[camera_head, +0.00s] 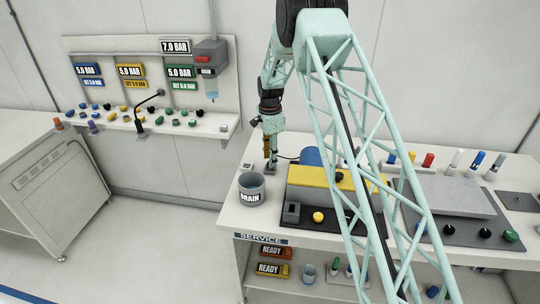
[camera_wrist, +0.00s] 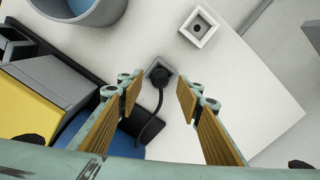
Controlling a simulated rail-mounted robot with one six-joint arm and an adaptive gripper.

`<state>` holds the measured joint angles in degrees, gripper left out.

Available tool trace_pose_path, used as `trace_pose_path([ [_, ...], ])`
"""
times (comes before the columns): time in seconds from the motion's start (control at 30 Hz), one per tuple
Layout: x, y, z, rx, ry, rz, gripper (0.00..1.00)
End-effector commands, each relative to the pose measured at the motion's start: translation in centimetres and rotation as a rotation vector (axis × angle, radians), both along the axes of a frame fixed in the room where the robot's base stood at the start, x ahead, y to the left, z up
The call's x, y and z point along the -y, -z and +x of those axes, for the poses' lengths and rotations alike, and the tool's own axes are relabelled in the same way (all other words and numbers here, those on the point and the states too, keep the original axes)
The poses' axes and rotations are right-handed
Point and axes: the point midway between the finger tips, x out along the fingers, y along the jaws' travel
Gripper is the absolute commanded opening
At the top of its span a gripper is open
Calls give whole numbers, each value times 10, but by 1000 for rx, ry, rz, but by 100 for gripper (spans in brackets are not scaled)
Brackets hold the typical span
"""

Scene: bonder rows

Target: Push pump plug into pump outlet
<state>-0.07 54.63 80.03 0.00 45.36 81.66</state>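A black plug (camera_wrist: 161,76) with a black cable sits at a small dark grey square holder on the white bench, in the wrist view. A white square socket (camera_wrist: 200,27) with a dark round hole, which looks like the pump outlet, lies beyond it, up and to the right; the hole is empty. My gripper (camera_wrist: 159,97) is open, with its two tan-padded fingers on either side of the plug and cable, and visible gaps on both sides. In the head view my gripper (camera_head: 270,162) points down, low over the bench behind the drain pot; the plug is hard to make out there.
The grey DRAIN pot (camera_head: 252,189) stands in front of my gripper. A yellow-topped box (camera_head: 318,178) and a blue rounded body (camera_head: 312,157) are to the right. In the wrist view, bare white bench (camera_wrist: 250,90) lies right of the plug, ending at an edge.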

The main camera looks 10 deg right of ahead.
Motion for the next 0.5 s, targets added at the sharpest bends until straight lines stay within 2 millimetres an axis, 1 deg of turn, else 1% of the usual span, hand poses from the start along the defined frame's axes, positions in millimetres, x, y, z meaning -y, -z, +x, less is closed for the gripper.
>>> trace_pose_path([
  [0.03,0,6,0,0,0,0,33],
  [0.2,0,19,0,0,0,0,33],
  [0.5,0,29,0,0,0,0,33],
])
